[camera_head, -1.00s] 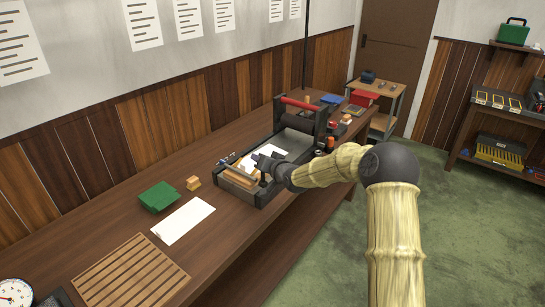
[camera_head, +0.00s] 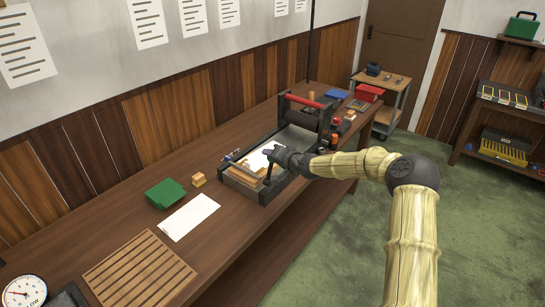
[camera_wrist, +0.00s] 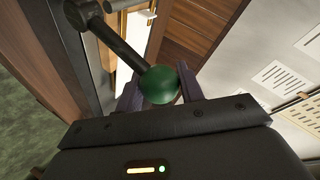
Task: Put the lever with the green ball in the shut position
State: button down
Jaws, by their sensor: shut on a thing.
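The lever with the green ball (camera_wrist: 159,85) shows in the wrist view. The ball is too small to make out there, and my gripper partly covers the lever.
The bench (camera_head: 237,235) also holds a green block stack (camera_head: 165,193), a white paper (camera_head: 190,217), a slatted wooden board (camera_head: 140,270) and a dial gauge (camera_head: 25,291). A red-handled roller part (camera_head: 305,101) stands at the machine's far end.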

jog(key=c, duration=0.9)
grip_release()
jog(key=shift+w+d, duration=0.1)
jog(key=shift+d, duration=0.05)
jog(key=b+v, duration=0.2)
jog(key=v, duration=1.5)
jog(key=shift+d, duration=0.1)
